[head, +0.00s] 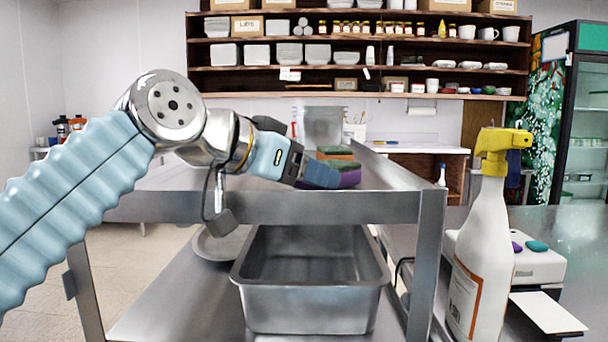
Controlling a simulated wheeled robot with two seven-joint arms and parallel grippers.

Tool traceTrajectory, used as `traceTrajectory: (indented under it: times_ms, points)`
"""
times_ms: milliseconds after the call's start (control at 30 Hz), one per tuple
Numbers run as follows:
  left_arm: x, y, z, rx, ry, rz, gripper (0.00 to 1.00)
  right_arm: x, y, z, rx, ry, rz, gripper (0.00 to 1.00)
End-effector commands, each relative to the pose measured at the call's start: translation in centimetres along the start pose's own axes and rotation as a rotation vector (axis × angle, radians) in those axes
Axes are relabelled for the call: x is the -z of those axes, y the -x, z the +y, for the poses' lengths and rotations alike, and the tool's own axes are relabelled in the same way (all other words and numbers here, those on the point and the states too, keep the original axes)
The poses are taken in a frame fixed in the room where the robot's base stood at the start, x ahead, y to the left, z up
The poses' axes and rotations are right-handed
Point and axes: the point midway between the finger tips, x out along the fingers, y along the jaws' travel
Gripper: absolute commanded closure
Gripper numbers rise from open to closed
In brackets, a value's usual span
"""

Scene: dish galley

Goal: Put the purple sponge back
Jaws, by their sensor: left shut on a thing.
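The purple sponge (351,176) has a dark green top layer and shows just beyond the upper rail of the metal cart, near the middle of the head view. My left gripper (325,175) reaches in from the left and is shut on this sponge. Its blue-grey fingertip covers the sponge's left part. An orange sponge with a green top (336,154) is just behind the purple one; I cannot tell whether they touch. My right gripper is not in view.
The cart's rail (290,208) crosses in front, with a deep metal pan (310,300) and a round plate (215,246) below. A white spray bottle (482,250) with a yellow head and a white box (545,265) stand at the right. Shelves (360,50) line the back.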

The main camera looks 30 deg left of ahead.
Motion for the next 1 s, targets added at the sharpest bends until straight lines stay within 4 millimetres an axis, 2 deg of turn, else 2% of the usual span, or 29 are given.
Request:
traceTrajectory:
  times_ms: [67,100,267,633,767,1000]
  points:
    - [-0.4,-0.2,0.0,0.0,0.0,0.0,0.6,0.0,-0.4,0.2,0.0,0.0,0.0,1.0]
    - [-0.2,-0.1,0.0,0.0,0.0,0.0,0.26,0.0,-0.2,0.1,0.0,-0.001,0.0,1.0]
    - [-0.2,-0.1,0.0,0.0,0.0,0.0,0.04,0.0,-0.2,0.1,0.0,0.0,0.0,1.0]
    - [0.1,0.5,0.0,0.001,0.0,0.001,0.04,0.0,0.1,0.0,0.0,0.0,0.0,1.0]
    - [0.1,2.8,0.0,0.001,-0.001,0.004,0.04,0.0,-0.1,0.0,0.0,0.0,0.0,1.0]
    - [0.2,8.4,0.0,0.0,-0.001,0.003,0.04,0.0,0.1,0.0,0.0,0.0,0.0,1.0]
